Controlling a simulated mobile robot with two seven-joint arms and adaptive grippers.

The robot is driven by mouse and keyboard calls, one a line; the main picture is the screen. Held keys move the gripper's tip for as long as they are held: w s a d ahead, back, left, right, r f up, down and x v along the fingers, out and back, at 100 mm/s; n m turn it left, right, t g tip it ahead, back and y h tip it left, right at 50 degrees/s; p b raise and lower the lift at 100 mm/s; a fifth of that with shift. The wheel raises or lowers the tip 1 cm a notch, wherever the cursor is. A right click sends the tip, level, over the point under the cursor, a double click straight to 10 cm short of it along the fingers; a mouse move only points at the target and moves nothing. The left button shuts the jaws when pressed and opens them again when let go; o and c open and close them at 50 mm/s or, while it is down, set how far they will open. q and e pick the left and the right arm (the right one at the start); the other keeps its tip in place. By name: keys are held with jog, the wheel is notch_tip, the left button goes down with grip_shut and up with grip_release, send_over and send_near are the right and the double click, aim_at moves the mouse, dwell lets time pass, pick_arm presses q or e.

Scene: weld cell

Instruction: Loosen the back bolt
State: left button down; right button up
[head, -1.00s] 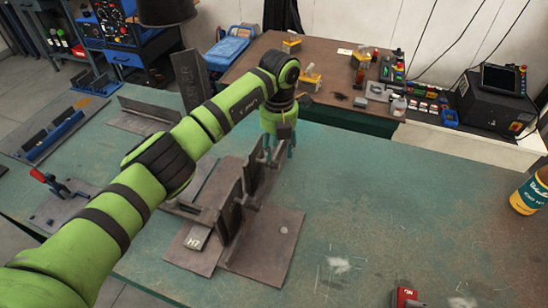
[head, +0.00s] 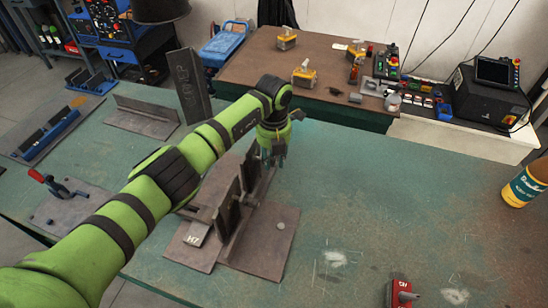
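A dark steel fixture stands on a brown base plate (head: 262,250) on the green bench, with upright plates (head: 228,212) and a tag reading H7 (head: 197,234). A bolt (head: 250,201) shows on the near part of the uprights. The back bolt cannot be made out; my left gripper covers the far end of the fixture. My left gripper (head: 273,158) points down at that far end, beside or just over the uprights. Its fingers are small and partly blend with the fixture, so their opening and any contact are unclear. My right gripper is out of view.
A red-handled clamp (head: 53,187) and an angle piece (head: 143,117) lie to the left. A tall steel plate (head: 190,88) stands behind my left arm. A red tool (head: 401,292) and a yellow-teal bottle (head: 525,186) are at right. The bench right of the fixture is mostly clear.

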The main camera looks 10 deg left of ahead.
pick_arm(q)
jog(key=shift+s+d+f, duration=0.1)
jog(key=shift+d, duration=0.1)
jog(key=shift+s+t+p, duration=0.2)
jog(key=shift+t+p, duration=0.5)
jog(key=shift+p, duration=0.15)
jog(key=shift+s+t+h, duration=0.1)
jog(key=shift+t+h, duration=0.2)
jog(key=shift+s+f+t, duration=0.1)
jog(key=shift+f+t, duration=0.15)
jog(key=shift+t, duration=0.35)
jog(key=t+b, duration=0.1)
jog(key=b, duration=0.1)
jog(key=t+b, duration=0.1)
jog(key=b, duration=0.1)
jog(key=shift+s+f+h, duration=0.25)
jog(key=shift+f+h, duration=0.05)
jog(key=shift+h, duration=0.1)
jog(key=shift+r+t+b, duration=0.2)
jog(key=shift+t+b, duration=0.6)
jog(key=shift+b, duration=0.1)
jog(key=c, duration=1.1)
grip_release()
jog(key=shift+d, duration=0.1)
jog(key=shift+d+r, duration=0.1)
jog(key=shift+r, duration=0.05)
